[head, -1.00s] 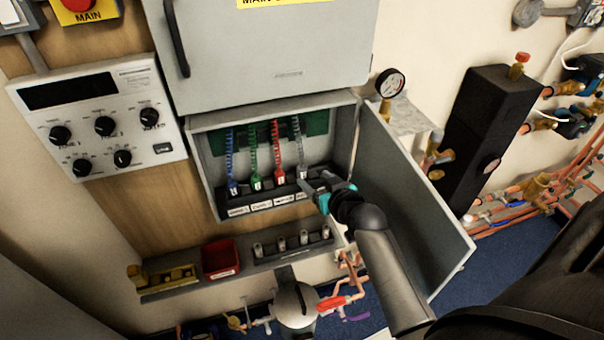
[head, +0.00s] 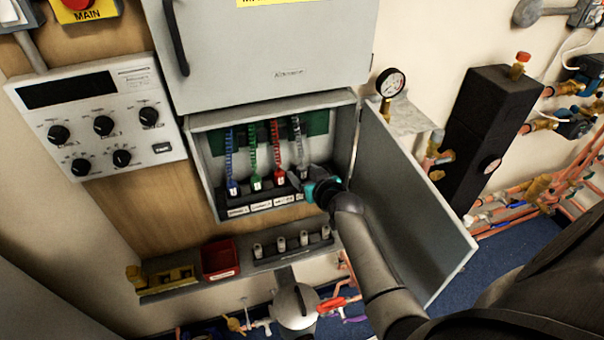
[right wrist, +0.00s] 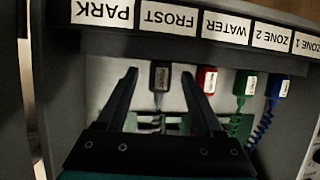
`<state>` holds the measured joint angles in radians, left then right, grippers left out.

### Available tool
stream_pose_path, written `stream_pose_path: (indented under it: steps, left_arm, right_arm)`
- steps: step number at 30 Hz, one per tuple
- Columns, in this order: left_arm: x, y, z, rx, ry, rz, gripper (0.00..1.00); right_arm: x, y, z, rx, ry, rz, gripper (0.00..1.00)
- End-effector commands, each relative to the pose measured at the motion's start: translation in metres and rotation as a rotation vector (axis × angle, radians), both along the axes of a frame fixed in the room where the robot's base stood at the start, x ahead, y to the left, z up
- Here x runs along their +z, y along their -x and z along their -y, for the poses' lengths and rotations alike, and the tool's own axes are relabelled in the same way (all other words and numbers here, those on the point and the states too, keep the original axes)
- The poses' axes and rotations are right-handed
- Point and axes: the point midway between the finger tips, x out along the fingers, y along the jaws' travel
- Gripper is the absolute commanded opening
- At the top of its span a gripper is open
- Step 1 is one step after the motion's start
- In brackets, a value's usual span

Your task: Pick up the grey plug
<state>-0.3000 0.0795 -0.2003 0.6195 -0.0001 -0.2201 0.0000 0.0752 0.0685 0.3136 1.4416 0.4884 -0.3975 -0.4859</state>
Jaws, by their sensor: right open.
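The grey plug (head: 302,172) hangs on a grey coiled cord at the right end of a row of plugs in the open wall box. In the right wrist view, which is upside down, the dark grey plug (right wrist: 160,77) shows between my two fingers, with a gap on each side. My right gripper (head: 298,180) is open at the plug and partly covers it in the head view. The wrist view shows its fingers (right wrist: 161,75) spread around the plug, not closed on it. My left gripper is not in view.
Red (head: 279,176), green (head: 255,182) and blue (head: 233,187) plugs hang to the left. A labelled strip (right wrist: 168,18) runs by the plugs. The open box door (head: 415,215) stands close right of my arm. A shelf with a red bin (head: 220,260) lies below.

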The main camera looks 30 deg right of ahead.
Motion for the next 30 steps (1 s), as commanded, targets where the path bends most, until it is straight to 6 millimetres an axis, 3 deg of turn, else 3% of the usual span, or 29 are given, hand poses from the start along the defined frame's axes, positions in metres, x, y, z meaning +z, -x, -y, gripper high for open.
stream_pose_path:
  steps: [2, 20, 30]
  left_arm:
    - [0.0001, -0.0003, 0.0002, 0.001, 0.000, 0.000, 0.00]
    - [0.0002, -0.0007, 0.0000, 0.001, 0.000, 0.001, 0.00]
    - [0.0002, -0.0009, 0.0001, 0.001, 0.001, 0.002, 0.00]
  right_arm:
    - [0.0003, 0.0001, 0.0002, 0.000, 0.000, 0.000, 0.69]
    - [0.0001, 0.0004, 0.0002, 0.000, 0.000, -0.001, 0.02]
    - [0.0002, 0.0004, 0.0003, 0.000, 0.000, 0.000, 0.00]
